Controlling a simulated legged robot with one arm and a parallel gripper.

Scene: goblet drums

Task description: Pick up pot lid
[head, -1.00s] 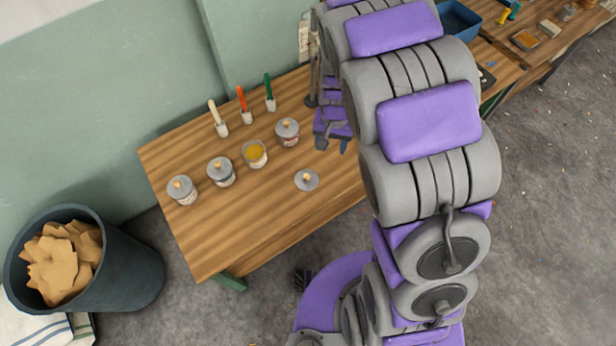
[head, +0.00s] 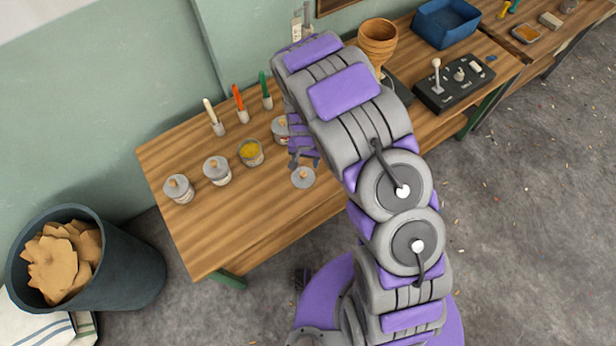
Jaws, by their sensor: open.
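The pot lid (head: 303,178) is a small grey disc lying flat on the wooden table (head: 220,235), apart from the pots. Its knob is partly hidden by my gripper. My gripper (head: 304,163) is open and points down just above the lid's far side in the picture. I cannot tell the height between its fingers and the lid. The open pot (head: 250,153) with yellow contents stands to the left of the lid. Two lidded pots, one at the far left (head: 178,189) and one beside it (head: 217,170), stand farther left. A third lidded pot (head: 281,129) is partly covered by my gripper.
Brushes with white (head: 213,117), orange (head: 241,103) and green (head: 265,90) handles stand behind the pots. A goblet drum (head: 377,40), a black control box (head: 453,82) and a blue tray (head: 446,22) are at the right. A bin (head: 130,268) stands left of the table. The table's front left is clear.

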